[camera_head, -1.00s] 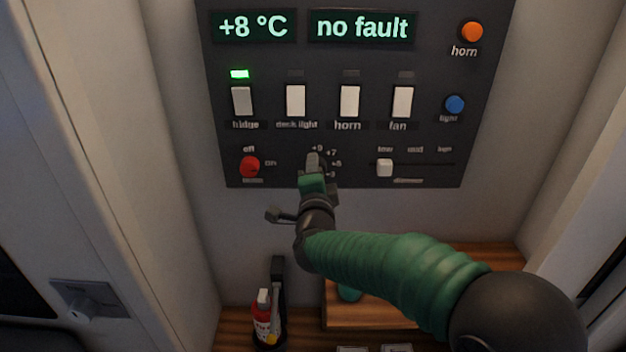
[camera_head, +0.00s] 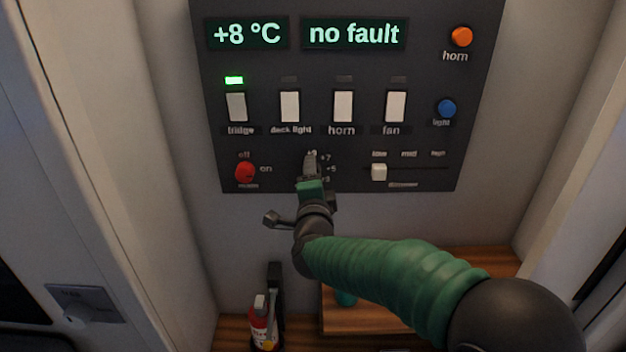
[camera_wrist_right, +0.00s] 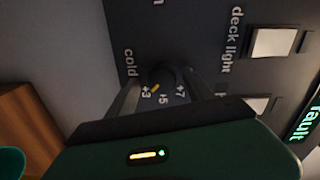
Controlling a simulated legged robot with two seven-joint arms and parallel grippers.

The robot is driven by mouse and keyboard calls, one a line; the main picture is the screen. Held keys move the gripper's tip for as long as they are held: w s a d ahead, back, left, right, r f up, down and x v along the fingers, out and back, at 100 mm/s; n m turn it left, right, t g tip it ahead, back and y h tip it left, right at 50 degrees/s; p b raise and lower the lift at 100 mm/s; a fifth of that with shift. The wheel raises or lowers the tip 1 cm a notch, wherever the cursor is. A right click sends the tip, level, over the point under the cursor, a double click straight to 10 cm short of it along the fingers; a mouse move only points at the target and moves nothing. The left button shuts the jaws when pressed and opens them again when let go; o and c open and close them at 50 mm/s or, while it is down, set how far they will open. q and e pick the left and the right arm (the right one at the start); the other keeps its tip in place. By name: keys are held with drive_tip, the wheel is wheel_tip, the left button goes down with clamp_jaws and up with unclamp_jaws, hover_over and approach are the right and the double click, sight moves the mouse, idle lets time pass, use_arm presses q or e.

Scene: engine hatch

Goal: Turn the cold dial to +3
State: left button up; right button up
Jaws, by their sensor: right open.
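The cold dial (camera_wrist_right: 161,74) is a dark round knob with a yellow pointer mark, seen in the right wrist view. The mark points between the +3 label (camera_wrist_right: 146,92) and the +5 label (camera_wrist_right: 163,99). My right gripper (camera_head: 311,165) is at the lower middle of the panel in the head view and hides most of the dial there. In the wrist view its two fingers stand open on either side of the dial; I cannot tell whether they touch it. The display (camera_head: 247,33) reads +8 °C. My left gripper is not in view.
The dark panel (camera_head: 215,150) also carries a red knob (camera_head: 245,172), a dimmer slider (camera_head: 379,172), several white switches, an orange horn button (camera_head: 461,37) and a blue light button (camera_head: 446,108). A fire extinguisher (camera_head: 263,328) and wooden shelf (camera_head: 365,318) are below.

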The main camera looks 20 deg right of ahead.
drive_tip(key=b+v, duration=0.2)
drive_tip(key=v, duration=1.4)
drive_tip(key=shift+s+a, duration=0.15)
drive_tip(key=shift+s, duration=0.25)
